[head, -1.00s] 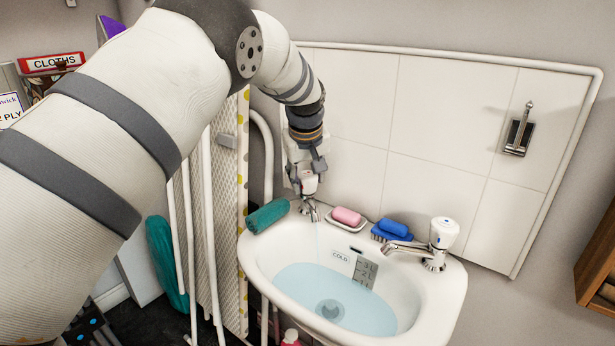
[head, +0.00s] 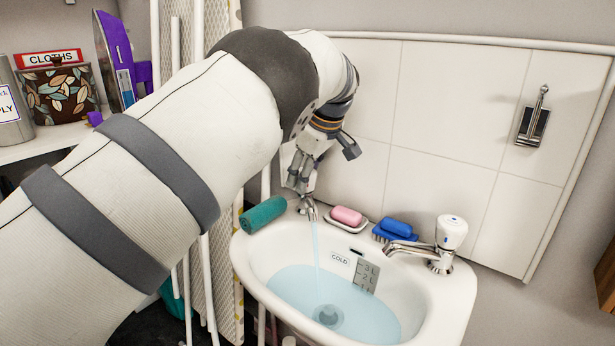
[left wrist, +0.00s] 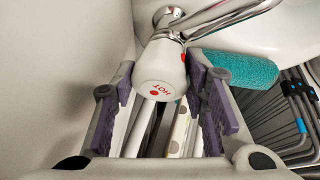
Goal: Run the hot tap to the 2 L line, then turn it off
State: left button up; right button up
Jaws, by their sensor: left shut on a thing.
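My left gripper (head: 301,184) is shut on the white head of the hot tap (left wrist: 159,68). In the left wrist view the head, with its red dot and the word HOT, sits between the two purple-padded fingers (left wrist: 168,95). In the head view the hot tap's chrome spout (head: 312,211) shows below the fingers, and its head is mostly hidden. A stream of water (head: 316,250) runs from it into the basin (head: 250,262). The water (head: 290,287) reaches the lower part of the scale plate (head: 366,274); its exact line is hard to read. My right gripper is not in view.
The cold tap (head: 441,245) stands at the basin's right. Pink soap (head: 346,215), a blue brush (head: 396,229) and a rolled teal cloth (head: 263,214) lie along the back rim. Pale poles and a board stand left of the basin. Tiles close off the back.

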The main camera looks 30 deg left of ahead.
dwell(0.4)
pick_arm(q)
jog(key=o, duration=0.9)
jog(key=v, duration=1.2)
jog(key=shift+d, duration=0.1)
